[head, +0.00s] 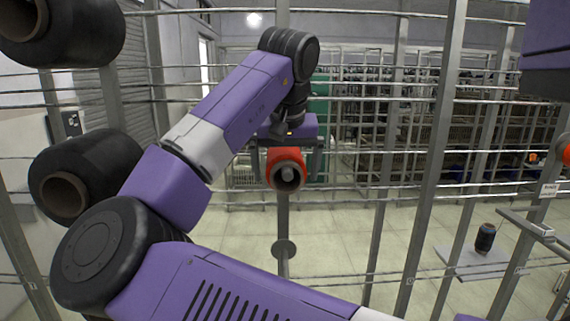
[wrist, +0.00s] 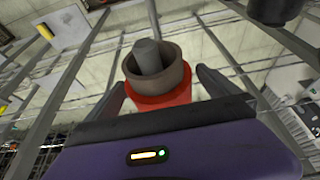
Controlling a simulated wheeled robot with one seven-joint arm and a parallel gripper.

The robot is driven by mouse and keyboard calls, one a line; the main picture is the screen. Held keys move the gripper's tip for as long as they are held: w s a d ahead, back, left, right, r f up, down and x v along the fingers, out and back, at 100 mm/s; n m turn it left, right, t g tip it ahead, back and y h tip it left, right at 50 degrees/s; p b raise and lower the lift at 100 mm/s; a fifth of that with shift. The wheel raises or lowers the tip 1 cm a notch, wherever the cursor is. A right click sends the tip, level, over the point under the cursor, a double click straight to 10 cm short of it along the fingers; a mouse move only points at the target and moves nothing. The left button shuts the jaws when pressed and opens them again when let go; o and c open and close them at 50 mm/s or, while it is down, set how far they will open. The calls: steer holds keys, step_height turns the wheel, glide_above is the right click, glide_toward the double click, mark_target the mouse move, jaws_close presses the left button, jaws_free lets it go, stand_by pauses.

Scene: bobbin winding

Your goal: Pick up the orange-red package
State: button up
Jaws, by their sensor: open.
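The orange-red package (head: 286,156) is a bobbin with a brown tube core, on a grey peg of the metal rack near the middle of the head view. In the wrist view the package (wrist: 160,99) shows red below its brown tube rim, with the peg inside the tube. My gripper (head: 284,138) is just above and behind it in the head view. In the wrist view my gripper (wrist: 163,84) is open, with one dark finger on each side of the package. Visible gaps separate the fingers from the tube. Contact lower down is hidden.
Black packages (head: 95,178) sit at the left of the rack. Another orange-red one (head: 567,148) is cut off at the right edge. Vertical posts (head: 435,150) and thin horizontal bars surround my arm. A dark bobbin (head: 485,238) stands on a pale plate at lower right.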

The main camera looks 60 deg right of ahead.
steer(key=c, duration=1.6)
steer(key=shift+r, duration=0.1)
